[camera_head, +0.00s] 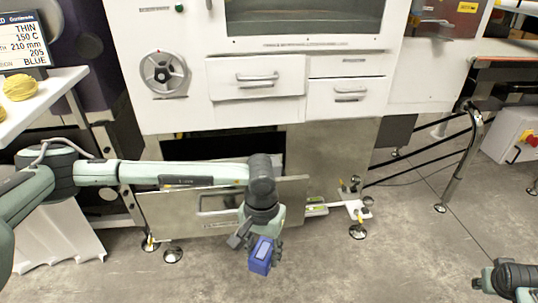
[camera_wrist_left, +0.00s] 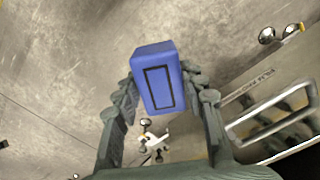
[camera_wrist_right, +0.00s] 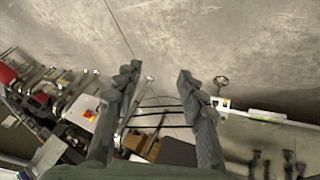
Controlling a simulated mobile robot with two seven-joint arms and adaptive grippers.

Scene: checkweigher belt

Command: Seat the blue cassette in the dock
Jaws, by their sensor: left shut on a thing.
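The blue cassette (camera_head: 261,256) is held in my left gripper (camera_head: 257,240), out in front of the white machine and over the floor. In the left wrist view the cassette (camera_wrist_left: 157,58) sits between the two fingers and shows a dark rectangular outline on its face. My right gripper (camera_wrist_right: 156,82) is open and empty in the right wrist view, above the floor. In the head view only part of the right arm shows at the lower right corner. I cannot tell which part is the dock.
Below, a steel panel with a handle (camera_head: 222,203) stands in front of a dark opening. A white-footed fixture (camera_head: 350,204) is to its right. A table with yellow balls (camera_head: 19,87) is at left.

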